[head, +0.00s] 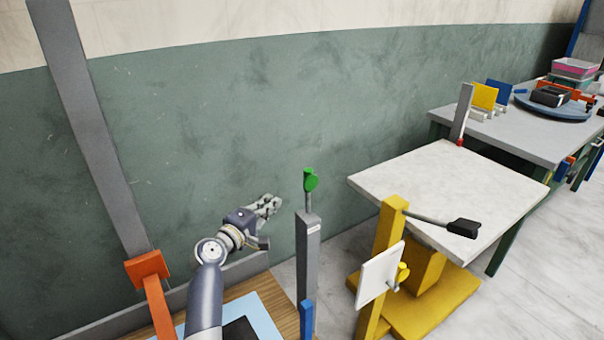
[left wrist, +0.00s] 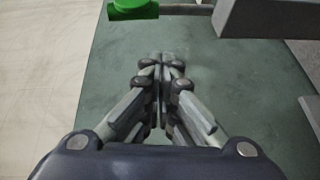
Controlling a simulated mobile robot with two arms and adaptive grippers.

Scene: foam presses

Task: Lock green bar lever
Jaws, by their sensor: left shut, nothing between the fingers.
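The green lever knob (head: 310,180) stands on a short rod at the top of a grey upright post (head: 307,255) in the head view. In the left wrist view the green knob (left wrist: 133,9) is at the top edge, partly cut off, with its rod running right to the grey post (left wrist: 268,18). My left gripper (head: 272,205) is to the left of the knob and slightly lower, apart from it. In the left wrist view its fingers (left wrist: 161,65) are together with nothing between them. My right gripper is not in view.
A yellow stand (head: 388,240) with a black-handled lever (head: 463,227) and a white table top (head: 450,190) stand to the right. An orange clamp (head: 148,268) on a long grey bar (head: 95,130) is at left. The green wall (head: 240,110) is behind.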

